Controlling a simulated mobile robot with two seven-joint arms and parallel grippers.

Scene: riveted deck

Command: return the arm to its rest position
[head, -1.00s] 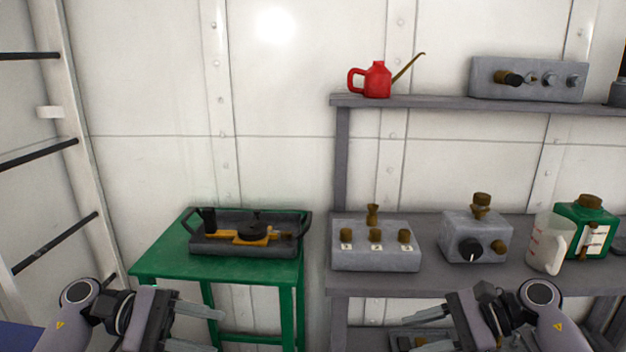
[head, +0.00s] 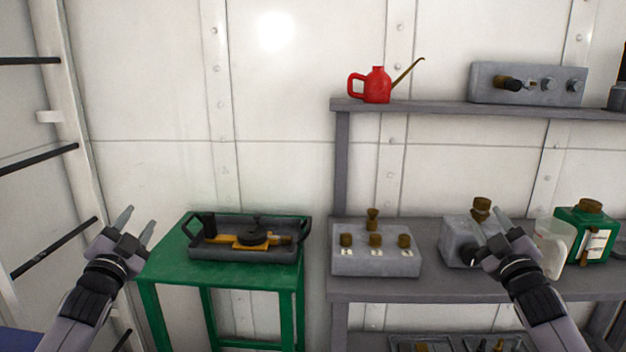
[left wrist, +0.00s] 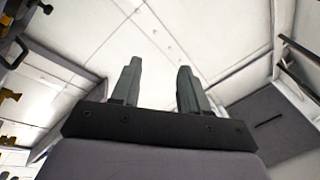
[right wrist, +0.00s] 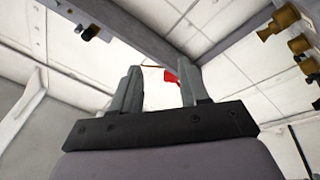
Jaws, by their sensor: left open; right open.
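My left gripper (head: 137,226) is raised at the left of the head view, in front of the ladder and left of the green table. Its fingers are apart with nothing between them, as the left wrist view (left wrist: 157,90) also shows. My right gripper (head: 490,222) is raised in front of the shelf at the right and hides part of the grey box with the black knob (head: 457,240). Its fingers show apart and empty in the right wrist view (right wrist: 160,92). Both forearms point upward.
A green table (head: 172,262) holds a dark tray (head: 215,252) with a yellow and black tool. The grey shelf (head: 380,287) carries a valve block (head: 375,263), a clear jug (head: 549,248) and a green can (head: 590,232). A red oil can (head: 377,86) stands on the upper shelf.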

